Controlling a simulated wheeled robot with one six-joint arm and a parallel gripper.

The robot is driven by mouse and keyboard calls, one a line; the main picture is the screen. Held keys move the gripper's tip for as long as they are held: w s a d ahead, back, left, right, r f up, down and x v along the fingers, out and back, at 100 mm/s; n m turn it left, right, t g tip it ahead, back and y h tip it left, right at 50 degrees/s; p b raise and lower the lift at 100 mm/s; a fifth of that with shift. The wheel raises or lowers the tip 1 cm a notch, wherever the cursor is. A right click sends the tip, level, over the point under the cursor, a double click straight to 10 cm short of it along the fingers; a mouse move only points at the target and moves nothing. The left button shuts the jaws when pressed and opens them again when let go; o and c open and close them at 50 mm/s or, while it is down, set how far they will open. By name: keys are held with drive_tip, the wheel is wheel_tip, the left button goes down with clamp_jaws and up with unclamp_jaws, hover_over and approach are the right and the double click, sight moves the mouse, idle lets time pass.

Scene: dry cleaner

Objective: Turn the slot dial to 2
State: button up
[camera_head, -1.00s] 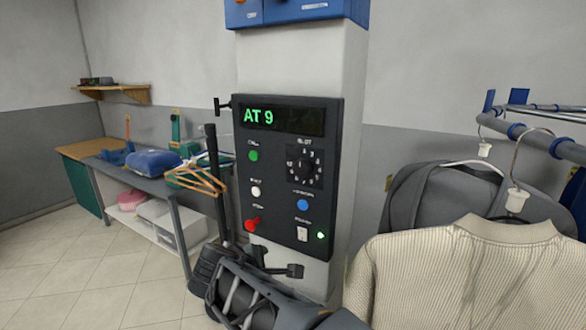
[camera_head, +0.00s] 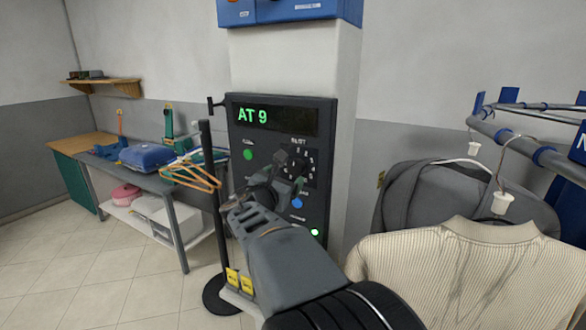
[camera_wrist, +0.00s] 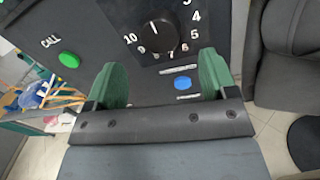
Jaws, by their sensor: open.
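The slot dial is a black round knob (camera_wrist: 158,36) ringed by white numbers. In the wrist view it lies just beyond and between my fingertips, with 3 to 10 readable around it. Its white mark is small, and I cannot tell surely which number it points to. In the head view the dial panel (camera_head: 312,170) is partly hidden behind my gripper (camera_head: 276,176). My gripper has two green fingers (camera_wrist: 160,66), spread open with nothing between them. They appear apart from the knob. The display (camera_head: 274,119) reads AT 9.
A green CALL button (camera_wrist: 69,60) is left of the dial and a blue button (camera_wrist: 181,83) is below it. A hanging cream sweater (camera_head: 455,270) and a grey jacket (camera_head: 420,195) stand close at the right. A table (camera_head: 145,175) with hangers is at the left.

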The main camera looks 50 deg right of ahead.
sight(294, 170)
drive_tip(key=shift+p+x, duration=0.45)
drive_tip(key=shift+x, duration=2.55)
drive_tip(key=c, duration=0.9)
drive_tip(key=shift+f, duration=0.1)
drive_tip(key=shift+f+b, duration=0.1)
drive_tip(key=shift+b, duration=0.45)
